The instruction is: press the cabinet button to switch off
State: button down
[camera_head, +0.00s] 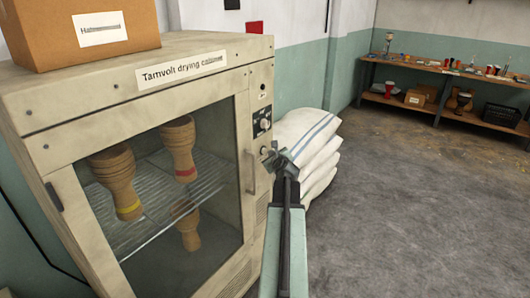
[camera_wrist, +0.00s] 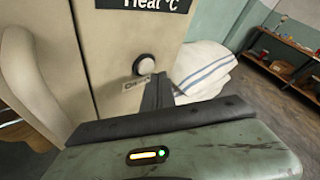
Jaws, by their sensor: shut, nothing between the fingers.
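The beige drying cabinet (camera_head: 140,110) stands at left in the head view, its name label along the top front. A dark control panel (camera_head: 262,122) with a pale round knob sits on its right front strip. In the wrist view, a pale round button or knob (camera_wrist: 144,65) sits below a dark "Heat °C" label (camera_wrist: 145,4); a small, partly hidden tag is beneath it. I cannot tell whether it is the off button. My gripper (camera_head: 277,158) is shut and empty, in front of the strip; its dark fingers (camera_wrist: 158,92) appear just right of and below the round control. Contact is unclear.
Wooden goblet drums (camera_head: 178,148) stand behind the cabinet's glass door. A vertical door handle (camera_head: 251,172) is left of my gripper. A cardboard box (camera_head: 80,30) sits on top. White sacks (camera_head: 310,150) are stacked at right. The floor (camera_head: 420,210) further right is clear.

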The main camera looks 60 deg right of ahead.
jog(key=s, duration=0.5)
jog(key=shift+s, duration=0.2)
dwell(0.3)
